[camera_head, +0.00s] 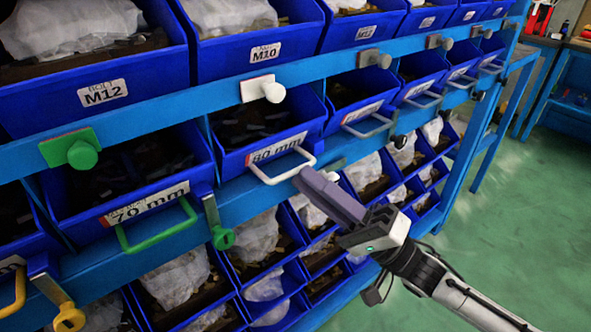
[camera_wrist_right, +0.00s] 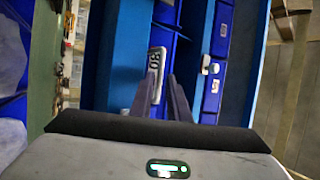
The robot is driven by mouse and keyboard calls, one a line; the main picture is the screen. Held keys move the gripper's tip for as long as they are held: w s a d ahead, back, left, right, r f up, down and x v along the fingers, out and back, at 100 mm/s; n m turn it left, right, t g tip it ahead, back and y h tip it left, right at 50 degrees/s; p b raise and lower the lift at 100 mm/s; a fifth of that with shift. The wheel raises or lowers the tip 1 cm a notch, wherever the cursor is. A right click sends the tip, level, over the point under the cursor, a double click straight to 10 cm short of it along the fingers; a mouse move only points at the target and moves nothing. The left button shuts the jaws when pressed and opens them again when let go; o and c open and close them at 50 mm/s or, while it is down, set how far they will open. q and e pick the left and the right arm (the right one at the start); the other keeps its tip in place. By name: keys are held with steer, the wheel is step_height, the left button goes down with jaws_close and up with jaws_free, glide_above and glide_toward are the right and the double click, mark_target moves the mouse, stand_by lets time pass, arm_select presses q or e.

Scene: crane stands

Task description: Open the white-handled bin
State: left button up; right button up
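The white-handled bin (camera_head: 232,168) is a blue bin in the middle row, with a label that reads about 60 or 80 mm. Its white loop handle (camera_head: 270,180) sticks out below the label in the head view. The label also shows in the right wrist view (camera_wrist_right: 157,60). My right gripper (camera_head: 306,177) has its dark purple fingers at the right end of the handle; I cannot tell whether they touch it. In the right wrist view the fingers (camera_wrist_right: 164,88) stand apart, with a pale piece, likely the handle, between or behind them. My left gripper is out of view.
A white knob (camera_head: 272,92) sits on the blue rail above the bin, and a green knob (camera_head: 82,154) is farther left. A green-handled bin (camera_head: 160,205) is to the left. Lower bins hold plastic bags (camera_head: 258,238). Green floor (camera_head: 490,250) is clear at right.

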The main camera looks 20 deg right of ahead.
mark_target(296, 169)
steer(key=shift+x, duration=1.95)
jaws_close()
